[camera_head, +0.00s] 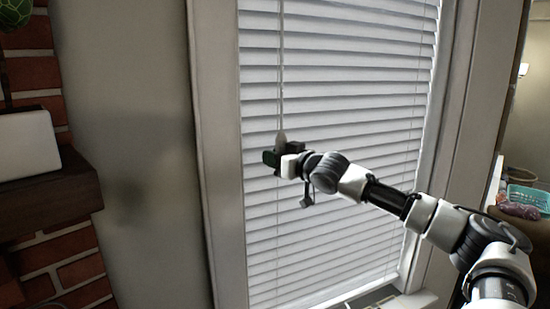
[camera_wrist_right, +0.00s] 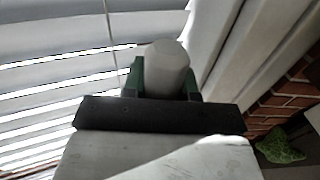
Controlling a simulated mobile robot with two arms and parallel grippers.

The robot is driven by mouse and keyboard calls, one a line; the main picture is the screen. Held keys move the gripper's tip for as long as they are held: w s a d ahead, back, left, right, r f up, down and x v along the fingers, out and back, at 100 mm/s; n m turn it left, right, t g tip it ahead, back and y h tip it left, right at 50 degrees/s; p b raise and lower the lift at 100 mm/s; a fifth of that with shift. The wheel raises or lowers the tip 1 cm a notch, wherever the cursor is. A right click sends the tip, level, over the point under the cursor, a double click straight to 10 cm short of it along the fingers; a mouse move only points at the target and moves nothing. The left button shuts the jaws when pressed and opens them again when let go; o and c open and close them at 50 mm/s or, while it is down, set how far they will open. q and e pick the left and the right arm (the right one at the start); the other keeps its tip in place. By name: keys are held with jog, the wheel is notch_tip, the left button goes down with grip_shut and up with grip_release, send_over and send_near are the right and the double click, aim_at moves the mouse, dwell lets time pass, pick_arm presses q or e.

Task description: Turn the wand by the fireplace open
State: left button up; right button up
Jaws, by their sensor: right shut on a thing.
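The wand (camera_head: 281,80) hangs down in front of the window blinds (camera_head: 340,110), near the left side of the window in the head view. Its lower end is a pale, thicker grip. My right gripper (camera_head: 277,157) is at this lower end, with its arm reaching in from the right. In the right wrist view the wand's rounded pale end (camera_wrist_right: 167,66) sits between the two green fingers of the gripper (camera_wrist_right: 166,82), which are shut on it. The blind slats are tilted, with light showing through gaps in the wrist view. My left gripper is not in view.
The brick fireplace (camera_head: 58,265) with a dark mantel (camera_head: 50,205) stands at the left. A white box-like object (camera_head: 27,145) rests on the mantel. The window frame (camera_head: 213,150) runs close to the left of the gripper. A turquoise basket (camera_head: 528,197) is at the far right.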

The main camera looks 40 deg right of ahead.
jog(key=m+g+h+b, duration=0.3)
jog(key=m+h+b, duration=0.1)
jog(key=m+h, duration=0.1)
jog(key=s+d+m+g+h+b, duration=0.1)
jog(key=m+g+h+b, duration=0.3)
jog(key=h, duration=0.3)
jog(key=d+m+g+h+b, duration=0.1)
jog(key=m+g+h+b, duration=0.3)
jog(key=m+h+b, duration=0.1)
jog(key=shift+s+m+h, duration=0.15)
jog(key=shift+m+h, duration=0.15)
jog(key=shift+h, duration=0.3)
jog(key=shift+m+g, duration=0.3)
jog(key=shift+g, duration=0.3)
jog(key=o, duration=0.9)
